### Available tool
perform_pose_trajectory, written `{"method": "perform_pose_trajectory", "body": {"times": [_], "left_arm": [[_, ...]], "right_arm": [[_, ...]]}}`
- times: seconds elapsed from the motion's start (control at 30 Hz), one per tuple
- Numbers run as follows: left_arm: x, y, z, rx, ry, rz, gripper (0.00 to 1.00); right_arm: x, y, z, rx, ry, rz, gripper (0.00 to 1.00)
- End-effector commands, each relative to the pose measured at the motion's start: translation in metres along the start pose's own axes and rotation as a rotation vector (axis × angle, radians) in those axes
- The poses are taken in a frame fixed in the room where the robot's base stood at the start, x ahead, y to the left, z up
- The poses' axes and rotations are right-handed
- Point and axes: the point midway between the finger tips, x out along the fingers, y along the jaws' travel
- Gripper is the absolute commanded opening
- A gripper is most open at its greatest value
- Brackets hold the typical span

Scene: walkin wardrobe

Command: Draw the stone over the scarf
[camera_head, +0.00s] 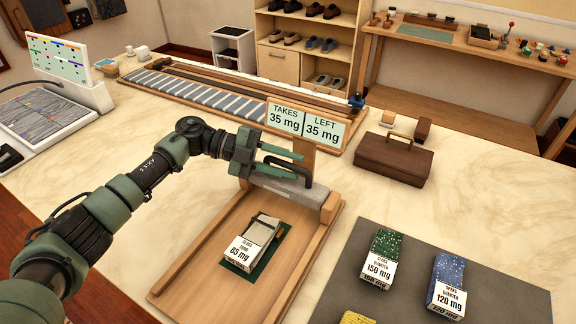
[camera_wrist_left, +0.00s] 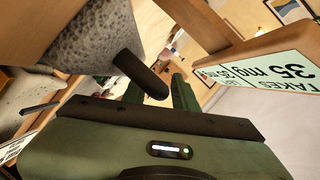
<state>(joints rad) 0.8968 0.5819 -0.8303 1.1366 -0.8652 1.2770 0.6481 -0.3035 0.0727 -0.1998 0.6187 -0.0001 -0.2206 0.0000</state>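The grey stone (camera_head: 288,188) is a speckled block with a black arched handle (camera_head: 309,172). It sits at the far end of a wooden tray with side rails (camera_head: 193,265). It also shows close up in the wrist view (camera_wrist_left: 80,42). My left gripper (camera_head: 302,163) is above the stone, at its handle; the two green fingers stand apart. I cannot tell whether the handle is between them. I cannot tell which piece is the scarf. My right gripper is not in view.
A sign reading 35 mg (camera_head: 305,123) stands behind the stone. A brown case (camera_head: 395,160) is to its right. A grey mat (camera_head: 400,300) at the right holds several labelled samples, including a green one (camera_head: 383,250) and a blue one (camera_head: 447,280). A screen device (camera_head: 60,58) stands left.

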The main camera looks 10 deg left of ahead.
Motion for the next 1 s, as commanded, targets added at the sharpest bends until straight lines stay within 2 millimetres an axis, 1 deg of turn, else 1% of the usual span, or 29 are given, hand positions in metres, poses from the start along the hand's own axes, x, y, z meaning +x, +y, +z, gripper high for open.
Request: {"method": "perform_pose_trajectory", "body": {"times": [0.27, 0.37, 0.47, 0.7, 0.8, 0.9, 1.0], "left_arm": [[0.001, 0.001, -0.002, -0.001, 0.006, 0.001, 0.36], [-0.002, 0.001, -0.001, -0.001, 0.005, 0.001, 0.36], [-0.013, 0.002, 0.000, -0.001, 0.004, 0.002, 0.36], [-0.054, 0.002, 0.002, -0.001, 0.002, 0.001, 0.36], [-0.067, 0.001, 0.002, -0.002, 0.002, 0.002, 0.36], [-0.074, 0.000, 0.001, -0.001, 0.005, 0.001, 0.36], [-0.077, 0.000, 0.001, -0.001, 0.006, 0.001, 0.36]], "right_arm": [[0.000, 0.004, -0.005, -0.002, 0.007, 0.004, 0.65], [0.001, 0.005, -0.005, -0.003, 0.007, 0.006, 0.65], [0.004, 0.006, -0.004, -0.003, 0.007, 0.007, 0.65], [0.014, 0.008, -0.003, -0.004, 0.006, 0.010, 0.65], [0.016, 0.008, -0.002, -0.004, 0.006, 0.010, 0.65], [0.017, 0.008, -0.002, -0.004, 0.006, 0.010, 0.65], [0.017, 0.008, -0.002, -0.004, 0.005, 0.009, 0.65]]}}
